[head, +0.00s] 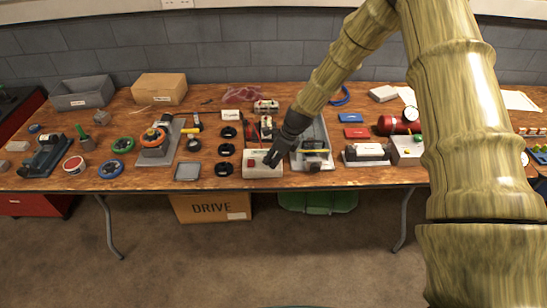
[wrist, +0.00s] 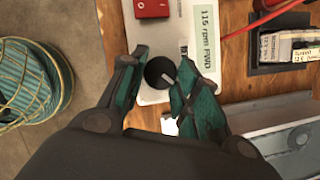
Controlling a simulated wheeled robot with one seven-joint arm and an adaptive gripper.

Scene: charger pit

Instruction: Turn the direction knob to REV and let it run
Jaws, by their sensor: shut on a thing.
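The pale control box (head: 255,171) stands near the table's front edge in the head view. Its red switch (wrist: 150,8) and a display (wrist: 205,42) reading "115 rpm FWD" show in the wrist view. The round black direction knob (wrist: 158,70), with a light pointer line, is between my fingers in the wrist view. My gripper (wrist: 163,85) is shut on the knob, one finger on each side. In the head view my gripper (head: 272,157) comes down onto the right part of the box and hides the knob.
A grey tray with a small machine (head: 313,155) stands close to the right of the box. Several black rings (head: 224,151) lie to its left. A red cable (wrist: 265,15) runs behind it.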

